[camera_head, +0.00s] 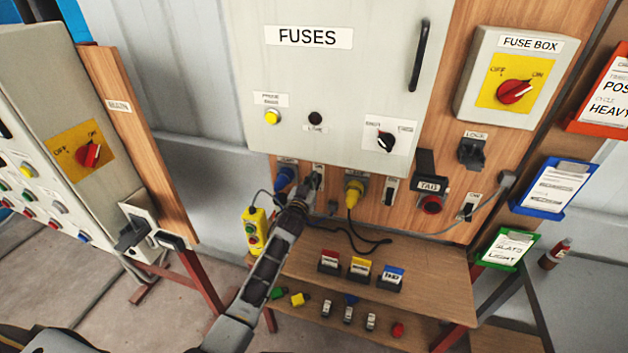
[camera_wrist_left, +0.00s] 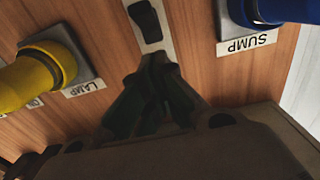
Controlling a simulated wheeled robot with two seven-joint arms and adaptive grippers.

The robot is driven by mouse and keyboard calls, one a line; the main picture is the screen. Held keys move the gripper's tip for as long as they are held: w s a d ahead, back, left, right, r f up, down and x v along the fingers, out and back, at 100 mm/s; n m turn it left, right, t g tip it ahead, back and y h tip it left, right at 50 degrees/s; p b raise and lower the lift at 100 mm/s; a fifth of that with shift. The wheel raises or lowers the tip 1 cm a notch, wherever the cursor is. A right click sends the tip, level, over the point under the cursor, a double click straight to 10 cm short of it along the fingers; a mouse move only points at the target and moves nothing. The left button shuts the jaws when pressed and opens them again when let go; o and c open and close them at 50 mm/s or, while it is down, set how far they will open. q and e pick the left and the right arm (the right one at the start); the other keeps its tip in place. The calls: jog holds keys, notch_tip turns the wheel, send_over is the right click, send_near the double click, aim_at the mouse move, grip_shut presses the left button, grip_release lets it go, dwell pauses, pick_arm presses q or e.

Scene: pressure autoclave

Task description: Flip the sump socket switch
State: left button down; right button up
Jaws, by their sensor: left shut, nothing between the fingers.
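The blue sump socket (camera_head: 285,178) is on the wooden panel below the fuses cabinet. It shows upside down in the left wrist view (camera_wrist_left: 280,10), with its SUMP label beside it. A switch with a black rocker (camera_wrist_left: 145,20) on a narrow white plate sits between the sump and lamp sockets. The plate (camera_head: 319,170) is partly hidden by my gripper in the head view. My left gripper (camera_head: 308,184) is shut and empty, its fingertips (camera_wrist_left: 154,60) over the plate's end, just beside the rocker. I cannot tell whether they touch. My right gripper is not in view.
The yellow lamp plug (camera_head: 354,188) with a black cable is to the right, near my fingers. The fuses cabinet (camera_head: 330,75) overhangs the sockets. A yellow pendant control (camera_head: 254,230) hangs at left. A wooden shelf (camera_head: 430,290) with small labelled blocks lies below.

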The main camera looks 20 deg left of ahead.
pick_arm(q)
jog(key=shift+s+r+p, duration=0.15)
jog(key=shift+s+p, duration=0.15)
jog(key=shift+s, duration=0.2)
dwell(0.3)
jog(key=s+p, duration=0.2)
jog(key=s, duration=0.4)
jog(key=shift+a, duration=0.15)
dwell(0.7)
dwell(0.4)
